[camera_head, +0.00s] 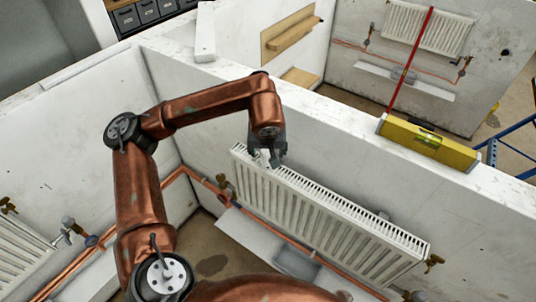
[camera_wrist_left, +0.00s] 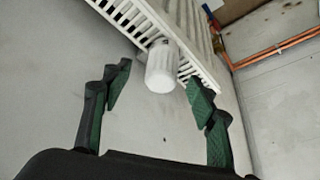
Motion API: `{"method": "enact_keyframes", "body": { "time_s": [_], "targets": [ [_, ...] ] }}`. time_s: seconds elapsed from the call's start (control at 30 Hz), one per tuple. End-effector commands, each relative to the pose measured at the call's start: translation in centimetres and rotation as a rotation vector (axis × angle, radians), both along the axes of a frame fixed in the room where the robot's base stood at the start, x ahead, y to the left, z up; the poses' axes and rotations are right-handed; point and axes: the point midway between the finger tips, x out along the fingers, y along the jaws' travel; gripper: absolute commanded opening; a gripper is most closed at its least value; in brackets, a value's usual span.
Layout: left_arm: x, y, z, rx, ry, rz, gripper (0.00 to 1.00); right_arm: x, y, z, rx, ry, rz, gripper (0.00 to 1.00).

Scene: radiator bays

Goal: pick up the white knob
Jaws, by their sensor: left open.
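The white knob (camera_wrist_left: 162,68) is a short, pale cylinder at the edge of the white radiator (camera_wrist_left: 195,40) in the left wrist view. I cannot tell whether it is attached or resting there. My left gripper (camera_wrist_left: 157,78) is open, with one green-padded finger on each side of the knob and gaps between. In the head view my left gripper (camera_head: 266,157) points down at the left end of the middle radiator (camera_head: 330,215), partly hiding the knob. My right gripper is not in view.
A white-topped partition wall (camera_head: 330,105) runs behind the radiator. Copper pipe (camera_head: 200,181) and brass valves lie below and beside the radiator. A second radiator (camera_head: 20,250) is at the left.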

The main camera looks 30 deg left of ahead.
Motion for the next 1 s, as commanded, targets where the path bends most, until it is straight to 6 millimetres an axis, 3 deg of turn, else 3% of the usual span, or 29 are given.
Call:
{"method": "enact_keyframes", "body": {
  "time_s": [0.1,0.2,0.4,0.63,1.0],
  "targets": [
    [0.3,0.5,-1.3,0.000,0.004,0.001,0.53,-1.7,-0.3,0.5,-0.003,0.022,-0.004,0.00],
    [0.7,0.9,-2.7,0.000,0.004,0.001,0.53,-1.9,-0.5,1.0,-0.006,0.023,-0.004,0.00],
    [1.5,1.2,-4.6,-0.001,0.002,0.001,0.53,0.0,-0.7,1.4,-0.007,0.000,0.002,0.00],
    [1.6,1.3,-4.7,-0.001,0.000,0.000,0.53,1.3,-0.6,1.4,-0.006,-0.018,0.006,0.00],
    [1.6,1.2,-4.7,-0.001,0.000,0.000,0.28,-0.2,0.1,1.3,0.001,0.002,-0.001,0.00]
  ]
}}
